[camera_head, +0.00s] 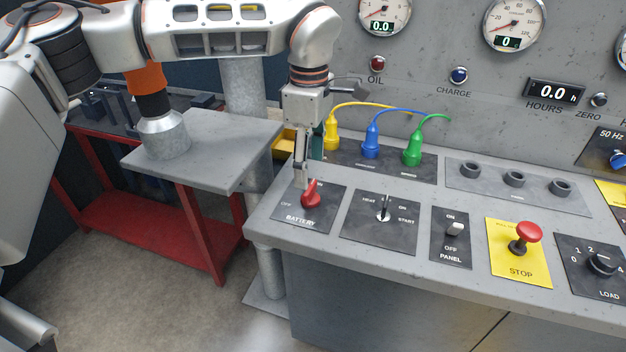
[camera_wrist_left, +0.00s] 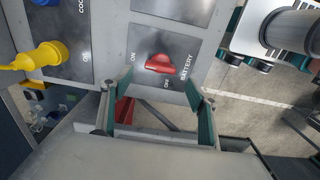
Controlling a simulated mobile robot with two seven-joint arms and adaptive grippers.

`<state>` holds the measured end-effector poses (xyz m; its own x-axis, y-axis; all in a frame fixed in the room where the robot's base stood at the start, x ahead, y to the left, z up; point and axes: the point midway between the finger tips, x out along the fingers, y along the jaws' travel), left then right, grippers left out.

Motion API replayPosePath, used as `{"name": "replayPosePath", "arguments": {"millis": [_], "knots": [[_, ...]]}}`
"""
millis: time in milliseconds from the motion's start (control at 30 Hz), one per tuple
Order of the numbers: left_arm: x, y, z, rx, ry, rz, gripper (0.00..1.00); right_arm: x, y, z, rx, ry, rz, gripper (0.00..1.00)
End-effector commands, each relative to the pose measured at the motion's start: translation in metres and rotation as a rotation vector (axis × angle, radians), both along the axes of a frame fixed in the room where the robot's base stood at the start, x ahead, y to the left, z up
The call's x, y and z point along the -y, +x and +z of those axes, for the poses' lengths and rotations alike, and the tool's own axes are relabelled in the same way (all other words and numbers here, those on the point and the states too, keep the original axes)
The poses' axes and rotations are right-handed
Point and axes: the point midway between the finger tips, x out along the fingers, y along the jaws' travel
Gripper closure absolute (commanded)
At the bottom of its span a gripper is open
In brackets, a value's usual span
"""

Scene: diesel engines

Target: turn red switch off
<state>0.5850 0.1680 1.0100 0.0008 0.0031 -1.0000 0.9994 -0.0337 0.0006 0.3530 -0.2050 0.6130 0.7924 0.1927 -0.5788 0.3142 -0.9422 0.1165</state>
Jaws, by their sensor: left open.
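The red switch (camera_head: 311,193) is a rotary knob on the dark BATTERY plate (camera_head: 325,222) at the left end of the console. In the head view its narrow end points up, toward the ON side, with the OFF label to its left. My left gripper (camera_head: 303,178) hangs just behind and left of the knob, pointing down. In the left wrist view its green-sided fingers (camera_wrist_left: 159,80) are spread apart and empty, with the knob just beyond the gap. My right gripper is not visible.
The key switch (camera_head: 383,208), panel rocker (camera_head: 455,229) and red stop button (camera_head: 528,233) lie to the right. Yellow, blue and green cable plugs (camera_head: 371,143) stand behind. The console's front edge is clear.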

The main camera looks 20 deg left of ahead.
Motion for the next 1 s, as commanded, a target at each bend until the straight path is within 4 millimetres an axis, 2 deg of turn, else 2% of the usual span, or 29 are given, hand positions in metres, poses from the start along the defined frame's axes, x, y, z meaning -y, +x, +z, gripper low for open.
{"name": "replayPosePath", "arguments": {"millis": [100, 300, 467, 733, 767, 900, 1000], "knots": [[0.0, -0.001, -0.023, -0.005, -0.001, 0.0, 0.4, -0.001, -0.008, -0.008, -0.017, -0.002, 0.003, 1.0], [0.001, -0.001, -0.049, -0.003, -0.002, 0.0, 0.4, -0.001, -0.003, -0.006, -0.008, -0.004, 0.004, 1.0], [0.001, 0.0, -0.059, -0.001, -0.002, -0.001, 0.4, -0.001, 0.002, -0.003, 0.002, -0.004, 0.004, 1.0], [0.001, 0.0, -0.06, 0.0, -0.003, 0.0, 0.4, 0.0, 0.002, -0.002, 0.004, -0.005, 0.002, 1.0], [0.001, 0.0, -0.06, 0.0, -0.003, -0.001, 0.43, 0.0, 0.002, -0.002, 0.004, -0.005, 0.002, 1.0], [0.001, 0.0, -0.06, 0.0, -0.003, 0.0, 0.79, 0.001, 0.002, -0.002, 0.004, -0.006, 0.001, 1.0], [0.001, 0.0, -0.06, 0.0, -0.003, 0.0, 0.79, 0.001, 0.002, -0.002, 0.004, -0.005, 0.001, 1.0]]}}
